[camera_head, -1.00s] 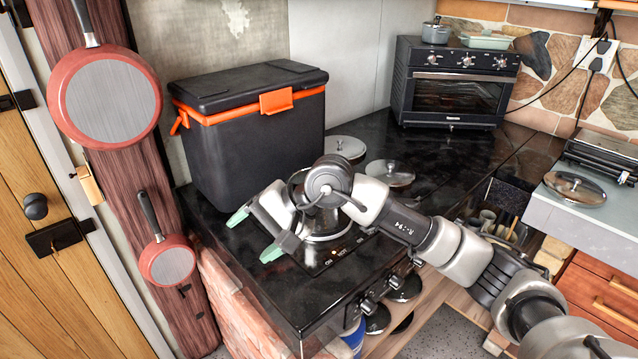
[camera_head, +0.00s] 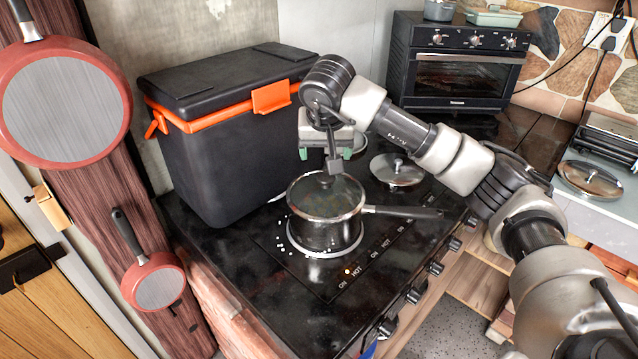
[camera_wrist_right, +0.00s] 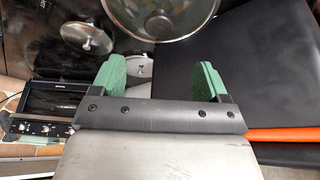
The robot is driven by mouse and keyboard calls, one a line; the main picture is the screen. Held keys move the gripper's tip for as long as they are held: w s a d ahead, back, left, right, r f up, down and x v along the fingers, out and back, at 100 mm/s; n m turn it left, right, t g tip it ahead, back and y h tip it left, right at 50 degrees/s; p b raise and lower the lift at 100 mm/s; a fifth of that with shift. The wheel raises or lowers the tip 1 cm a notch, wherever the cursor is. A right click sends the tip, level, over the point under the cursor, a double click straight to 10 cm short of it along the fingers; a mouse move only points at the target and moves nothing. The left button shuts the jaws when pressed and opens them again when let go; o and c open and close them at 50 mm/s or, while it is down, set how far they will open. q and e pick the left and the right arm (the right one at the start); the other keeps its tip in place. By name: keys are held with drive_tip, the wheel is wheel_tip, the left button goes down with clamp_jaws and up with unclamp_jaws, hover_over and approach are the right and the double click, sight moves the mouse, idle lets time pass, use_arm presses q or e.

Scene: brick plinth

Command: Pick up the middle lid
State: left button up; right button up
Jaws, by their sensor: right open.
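A third lid (camera_head: 590,178) lies on the grey surface at far right. My right gripper (camera_head: 326,153) is open and empty above the back of the pot, left of the nearer loose lid; its green fingers also show in the wrist view (camera_wrist_right: 160,80). My left gripper is out of view.
A pot (camera_head: 328,232) with a glass lid stands on the cooktop, its handle pointing right. A black cooler with an orange band (camera_head: 225,150) stands close on the left. A toaster oven (camera_head: 455,65) stands behind. Pans (camera_head: 62,105) hang at left.

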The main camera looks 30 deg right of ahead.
sight(326, 177)
drive_tip(key=f, duration=0.3)
drive_tip(key=shift+w+d+p, duration=0.15)
drive_tip(key=shift+d+p, duration=0.15)
drive_tip(key=shift+d, duration=0.05)
drive_tip(key=shift+w+f, duration=0.1)
drive_tip(key=shift+f, duration=0.2)
drive_tip(key=shift+w+f+p, duration=0.15)
drive_tip(key=shift+f+p, duration=0.15)
drive_tip(key=shift+f, duration=0.05)
drive_tip(key=x, duration=0.1)
drive_tip(key=p+x, duration=0.1)
drive_tip(key=x, duration=0.1)
drive_tip(key=shift+f+p, duration=0.3)
drive_tip(key=shift+f, duration=0.05)
drive_tip(key=shift+w+d+f, duration=0.1)
drive_tip(key=shift+f, duration=0.35)
drive_tip(key=shift+c, duration=1.3)
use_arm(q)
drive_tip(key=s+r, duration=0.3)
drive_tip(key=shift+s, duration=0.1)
use_arm(e)
drive_tip(key=c, duration=1)
